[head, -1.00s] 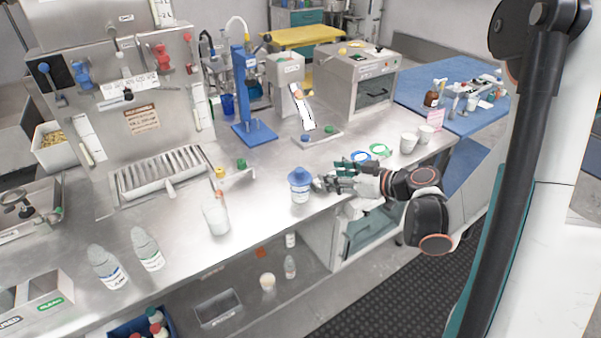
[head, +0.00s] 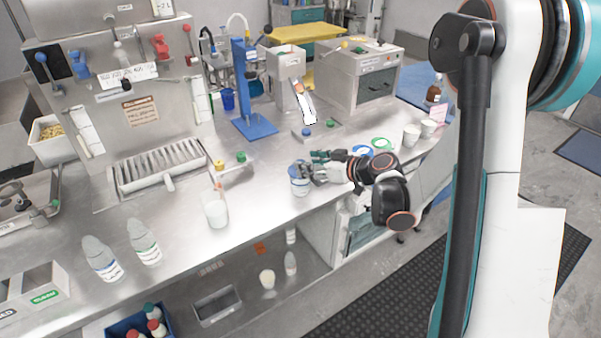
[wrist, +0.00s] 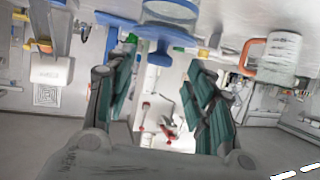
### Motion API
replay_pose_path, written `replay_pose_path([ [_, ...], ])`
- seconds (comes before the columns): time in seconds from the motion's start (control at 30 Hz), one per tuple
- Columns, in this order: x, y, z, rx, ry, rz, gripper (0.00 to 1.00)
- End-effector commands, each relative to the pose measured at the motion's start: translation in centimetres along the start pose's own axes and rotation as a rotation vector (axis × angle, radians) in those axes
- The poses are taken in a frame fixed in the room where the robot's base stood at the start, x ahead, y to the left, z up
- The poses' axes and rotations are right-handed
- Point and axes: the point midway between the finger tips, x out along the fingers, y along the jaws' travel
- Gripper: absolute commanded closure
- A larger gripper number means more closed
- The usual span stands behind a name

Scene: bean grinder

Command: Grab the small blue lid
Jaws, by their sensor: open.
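The small blue lid (head: 299,167) sits on a clear jar (head: 300,186) near the counter's front edge. In the wrist view, which looks upside down, the lid (wrist: 135,27) shows its rim and a knob pointing down the picture, with the jar (wrist: 170,9) above it. My gripper (head: 313,170) is at the right side of the lid in the head view and partly hides it. In the wrist view my gripper (wrist: 156,66) is open, with the knob in the gap between its green-padded fingers. Contact cannot be told.
A clear mug with an orange handle (head: 216,212) stands left of the jar. A blue ring (head: 362,151) and a green ring (head: 381,143) lie behind my arm, with white cups (head: 411,136) to the right. A blue stand (head: 252,126) is farther back. Two bottles (head: 145,242) stand front left.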

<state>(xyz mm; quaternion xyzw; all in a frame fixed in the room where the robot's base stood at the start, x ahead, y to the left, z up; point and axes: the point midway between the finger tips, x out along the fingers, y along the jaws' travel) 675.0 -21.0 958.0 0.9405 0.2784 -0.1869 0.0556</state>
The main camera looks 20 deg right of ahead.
Motion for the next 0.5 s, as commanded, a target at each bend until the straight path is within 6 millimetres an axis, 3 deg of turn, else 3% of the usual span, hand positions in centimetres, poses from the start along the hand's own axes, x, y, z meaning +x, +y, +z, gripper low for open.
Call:
replay_pose_path([
  [0.2,3.0,0.1,0.2,-0.001,0.0,-0.001,0.51],
  [0.43,3.1,0.1,0.0,0.0,0.0,0.0,0.51],
  [0.5,3.1,0.1,0.0,0.0,0.0,0.0,0.67],
])
